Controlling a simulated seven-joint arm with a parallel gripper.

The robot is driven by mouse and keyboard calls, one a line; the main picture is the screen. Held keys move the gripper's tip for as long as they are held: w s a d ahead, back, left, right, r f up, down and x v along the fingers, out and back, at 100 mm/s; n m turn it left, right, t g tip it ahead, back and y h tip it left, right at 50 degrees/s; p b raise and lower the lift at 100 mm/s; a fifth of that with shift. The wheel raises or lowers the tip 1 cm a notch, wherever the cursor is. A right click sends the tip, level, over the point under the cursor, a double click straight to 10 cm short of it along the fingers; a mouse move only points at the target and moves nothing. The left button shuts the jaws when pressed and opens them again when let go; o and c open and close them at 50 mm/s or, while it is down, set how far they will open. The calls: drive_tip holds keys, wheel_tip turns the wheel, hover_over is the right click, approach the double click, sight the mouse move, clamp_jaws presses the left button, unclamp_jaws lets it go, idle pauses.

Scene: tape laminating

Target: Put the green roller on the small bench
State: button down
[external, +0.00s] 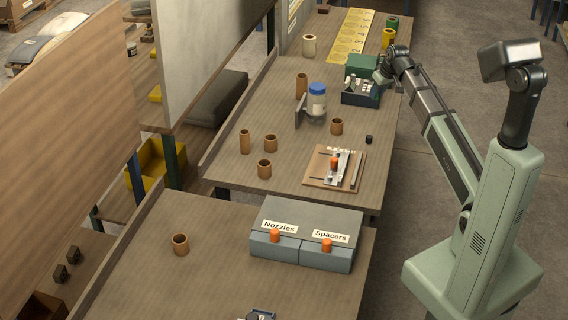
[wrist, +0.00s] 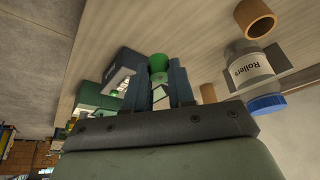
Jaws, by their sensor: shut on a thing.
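In the wrist view the green roller (wrist: 158,63), a short cylinder with a light green top, sits between my two fingertips. My gripper (wrist: 155,78) is shut on it. A separate nearer table (external: 130,240) stands in front, across a gap. I cannot tell for sure which surface is the small bench.
A blue-lidded "Rollers" jar (external: 317,102) stands left of the box. Several brown cups (external: 270,143) and a board with an orange-knobbed fixture (external: 350,180) are on the far table. A grey drawer unit (external: 315,215) marked Nozzles and Spacers fills part of the nearer table.

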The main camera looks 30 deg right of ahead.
drive_tip(key=shift+f, duration=5.1)
drive_tip(key=shift+f, duration=0.1)
drive_tip(key=c, duration=1)
unclamp_jaws()
drive_tip(key=shift+o, duration=0.2)
drive_tip(key=v, duration=1.2)
